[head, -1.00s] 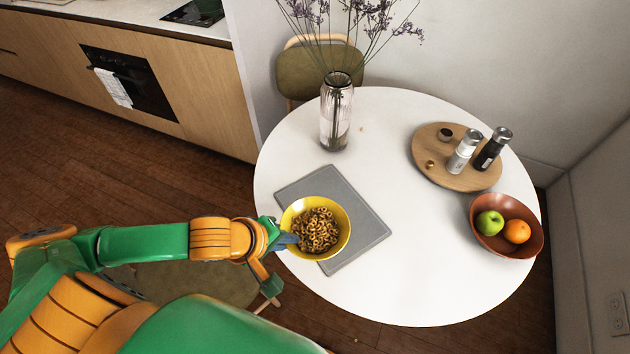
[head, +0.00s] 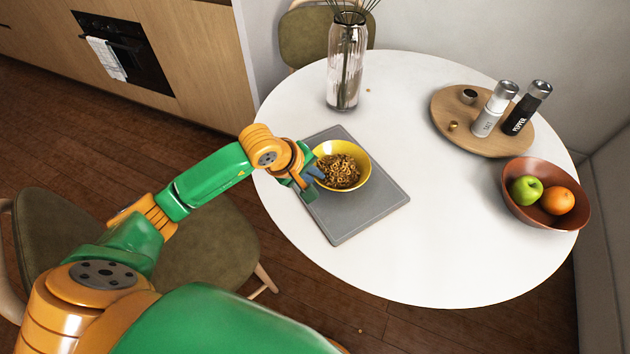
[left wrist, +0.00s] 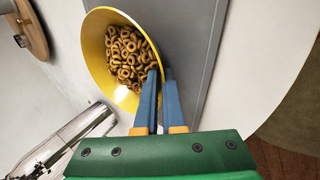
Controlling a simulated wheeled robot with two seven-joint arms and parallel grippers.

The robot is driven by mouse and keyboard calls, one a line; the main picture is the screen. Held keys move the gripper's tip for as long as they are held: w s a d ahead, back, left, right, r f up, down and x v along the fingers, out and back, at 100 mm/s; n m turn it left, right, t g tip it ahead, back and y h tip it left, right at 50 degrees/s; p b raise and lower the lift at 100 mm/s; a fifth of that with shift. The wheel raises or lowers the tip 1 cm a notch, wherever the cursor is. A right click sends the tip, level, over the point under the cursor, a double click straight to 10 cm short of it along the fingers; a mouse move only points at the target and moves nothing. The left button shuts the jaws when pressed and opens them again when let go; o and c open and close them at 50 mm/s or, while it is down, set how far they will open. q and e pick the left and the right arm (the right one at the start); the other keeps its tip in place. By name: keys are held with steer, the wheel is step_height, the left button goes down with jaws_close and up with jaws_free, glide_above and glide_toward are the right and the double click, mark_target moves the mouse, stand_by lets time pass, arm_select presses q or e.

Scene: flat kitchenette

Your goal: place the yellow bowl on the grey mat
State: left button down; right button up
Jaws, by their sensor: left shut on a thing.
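The yellow bowl (head: 356,183) holds brown ring-shaped cereal and is upright over the grey mat (head: 363,218) on the round white table. In the head view the bowl lies inside the mat's outline, toward its far part. I cannot tell whether its base touches the mat. My left gripper (head: 313,178) is shut on the bowl's left rim. In the left wrist view the blue fingers (left wrist: 160,78) pinch the rim of the yellow bowl (left wrist: 95,50), with the grey mat (left wrist: 190,45) behind. My right gripper is not in view.
A glass vase (head: 345,65) stands behind the mat. A round wooden board (head: 455,130) carries salt and pepper mills. A brown fruit bowl (head: 530,215) with an apple and an orange is at the right. The table front is clear. A chair (head: 215,235) stands at the left.

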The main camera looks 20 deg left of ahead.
arm_select(q)
steer(key=shift+w, duration=0.1)
steer(key=c, duration=1)
jaws_free()
steer(key=v, duration=1.2)
